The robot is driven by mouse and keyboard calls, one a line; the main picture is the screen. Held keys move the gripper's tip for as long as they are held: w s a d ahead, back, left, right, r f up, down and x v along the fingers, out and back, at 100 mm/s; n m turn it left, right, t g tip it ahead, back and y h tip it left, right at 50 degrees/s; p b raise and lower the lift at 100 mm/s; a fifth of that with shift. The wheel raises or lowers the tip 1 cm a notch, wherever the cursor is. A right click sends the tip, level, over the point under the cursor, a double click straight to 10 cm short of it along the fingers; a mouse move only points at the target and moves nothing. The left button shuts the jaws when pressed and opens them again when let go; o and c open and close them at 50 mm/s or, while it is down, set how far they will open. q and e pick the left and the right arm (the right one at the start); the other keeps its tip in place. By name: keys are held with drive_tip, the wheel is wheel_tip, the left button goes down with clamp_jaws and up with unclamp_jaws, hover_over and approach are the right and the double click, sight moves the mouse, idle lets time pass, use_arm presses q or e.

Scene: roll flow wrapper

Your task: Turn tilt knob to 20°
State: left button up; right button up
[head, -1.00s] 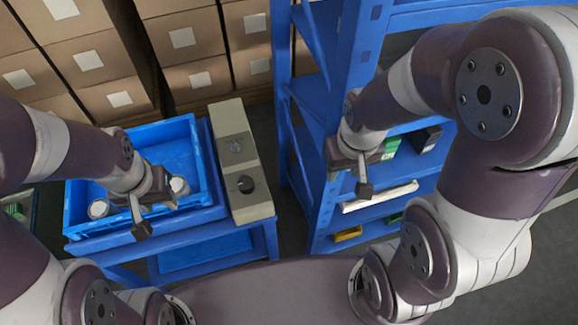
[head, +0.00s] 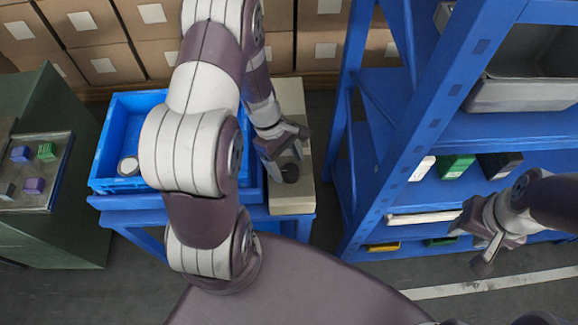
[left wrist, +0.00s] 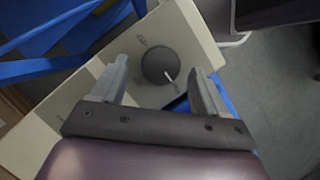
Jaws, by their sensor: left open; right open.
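The dark round knob (head: 290,173) sits on a long beige control box (head: 292,200) in the head view. My left gripper (head: 285,158) is open at the knob and partly covers it. In the left wrist view the knob (left wrist: 160,65) lies between the two spread fingers, with a visible gap on each side. Its white pointer line points to the lower right. Small printed marks beside it on the box (left wrist: 60,120) are too small to read. A second knob seen earlier is hidden behind my left arm. My right gripper (head: 485,245) is open and empty at the far right.
A blue crate (head: 112,140) with a round pale item (head: 128,166) stands left of the box. A blue shelf rack (head: 415,120) stands on the right. A green cabinet (head: 60,220) with a tray of coloured blocks is at far left.

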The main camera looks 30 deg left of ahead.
use_arm(q)
drive_tip(key=shift+x, duration=0.9)
drive_tip(key=c, duration=1)
drive_tip(key=shift+c, duration=0.2)
drive_tip(key=shift+r, duration=0.1)
